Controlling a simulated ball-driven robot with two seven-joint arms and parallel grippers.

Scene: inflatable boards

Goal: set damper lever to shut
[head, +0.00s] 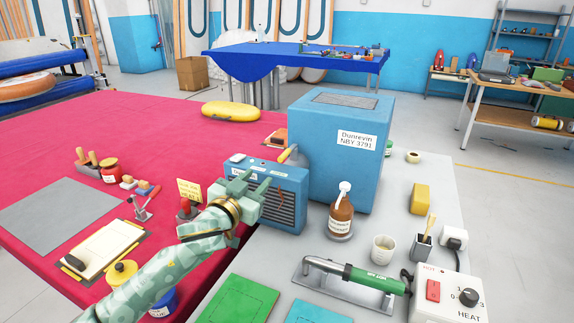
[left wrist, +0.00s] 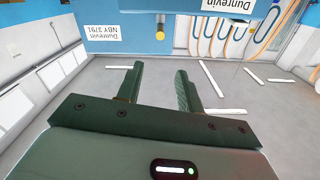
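A lever with a yellow handle (head: 288,153) stands tilted by a grey rounded part at the top of the small blue grilled unit (head: 290,208); I take it for the damper lever. A yellow knob (left wrist: 244,34) on a short stem shows at the top of the left wrist view, beyond the fingers and apart from them. Whether the lever is at shut cannot be told. My left gripper (head: 258,186) is in front of the small blue unit in the head view, below the lever. In the left wrist view my left gripper (left wrist: 158,86) is open and empty. My right gripper is not in view.
The large blue box (head: 325,150) stands behind the unit. A brown pump bottle (head: 341,217), a cup (head: 383,249), a green-handled tool (head: 350,276) and a heat control box (head: 449,293) stand on the grey table.

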